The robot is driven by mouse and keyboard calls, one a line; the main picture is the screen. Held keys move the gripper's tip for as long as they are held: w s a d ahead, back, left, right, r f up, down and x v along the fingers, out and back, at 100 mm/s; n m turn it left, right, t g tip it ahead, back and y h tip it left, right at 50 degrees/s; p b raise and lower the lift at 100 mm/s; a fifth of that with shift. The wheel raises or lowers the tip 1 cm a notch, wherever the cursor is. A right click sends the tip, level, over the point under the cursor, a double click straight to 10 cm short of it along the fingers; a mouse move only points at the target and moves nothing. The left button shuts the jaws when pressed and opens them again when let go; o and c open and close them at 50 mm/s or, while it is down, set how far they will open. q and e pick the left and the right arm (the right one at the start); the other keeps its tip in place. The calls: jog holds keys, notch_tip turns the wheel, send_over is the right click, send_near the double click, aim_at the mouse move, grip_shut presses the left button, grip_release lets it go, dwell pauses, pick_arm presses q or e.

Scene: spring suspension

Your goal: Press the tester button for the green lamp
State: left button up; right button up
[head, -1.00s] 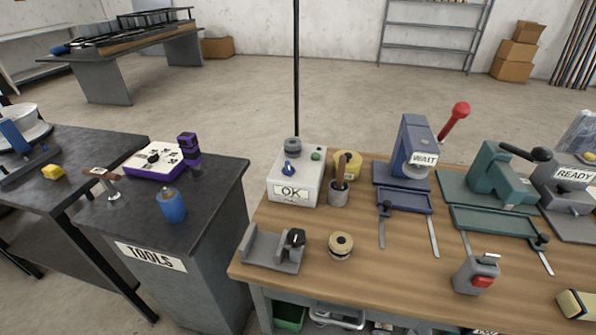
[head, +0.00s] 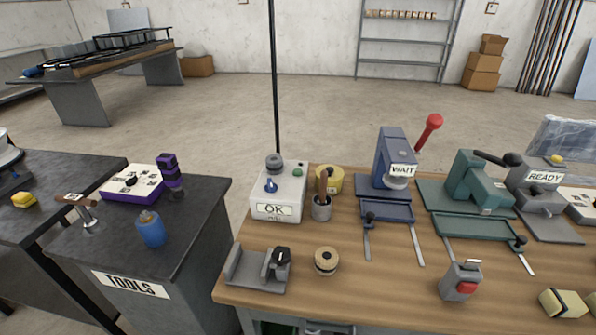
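A white box labelled OK (head: 253,207) stands at the back left of the wooden bench. On its top are a small green dome (head: 298,172), a blue knob (head: 271,186) and a grey round part (head: 274,162). I cannot tell whether the green dome is a lamp or a button, or whether it is lit. A grey box with a red button (head: 466,287) stands near the front of the bench. Neither of my grippers is in view.
The wooden bench (head: 390,275) also bears a blue press labelled WAIT (head: 393,155), a green press (head: 478,182), a grey machine labelled READY (head: 540,198), a wooden spool (head: 326,261) and a grey fixture (head: 258,272). A dark tool cabinet (head: 190,235) stands to the left.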

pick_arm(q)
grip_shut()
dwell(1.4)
